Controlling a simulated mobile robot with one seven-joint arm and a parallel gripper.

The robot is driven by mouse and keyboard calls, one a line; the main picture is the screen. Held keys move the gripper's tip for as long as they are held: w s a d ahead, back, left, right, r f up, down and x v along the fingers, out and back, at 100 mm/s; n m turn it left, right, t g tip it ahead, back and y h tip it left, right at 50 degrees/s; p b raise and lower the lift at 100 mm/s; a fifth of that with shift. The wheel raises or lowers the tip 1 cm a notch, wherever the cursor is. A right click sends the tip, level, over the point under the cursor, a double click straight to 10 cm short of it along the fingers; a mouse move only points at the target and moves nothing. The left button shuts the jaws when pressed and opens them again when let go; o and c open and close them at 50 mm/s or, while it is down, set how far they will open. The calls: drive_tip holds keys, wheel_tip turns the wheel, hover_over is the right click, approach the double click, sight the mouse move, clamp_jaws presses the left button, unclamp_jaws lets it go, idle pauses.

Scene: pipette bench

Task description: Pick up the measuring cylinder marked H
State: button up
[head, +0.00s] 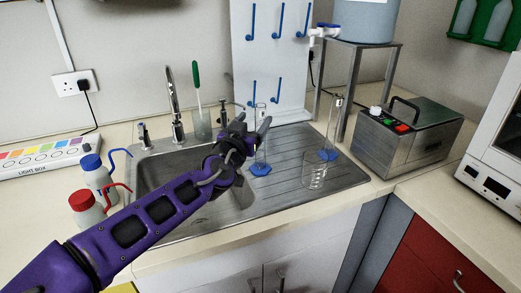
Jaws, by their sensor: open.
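Two clear measuring cylinders with blue bases stand upright on the steel drainer. The left cylinder (261,152) is by my gripper; the right cylinder (334,122) stands further right and back. I cannot read a letter on either, so I cannot tell which is H. My gripper (254,122) is open, its fingers at the upper part of the left cylinder in the picture. The gripper hides part of that cylinder. I cannot tell whether the cylinder is between the fingers or behind them.
A glass beaker (314,177) stands on the drainer's front. The sink tap (173,105) and a brush in a pot (201,122) are behind my arm. Wash bottles (97,175) stand left. A peg board (270,70) is behind; a steel bath (408,140) stands right.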

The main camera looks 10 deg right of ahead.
sight(264, 105)
drive_tip(key=x, duration=1)
drive_tip(key=shift+w+a+f, duration=0.1)
drive_tip(key=shift+w+a, duration=0.05)
drive_tip(key=shift+a, duration=0.05)
clamp_jaws()
idle(1.1)
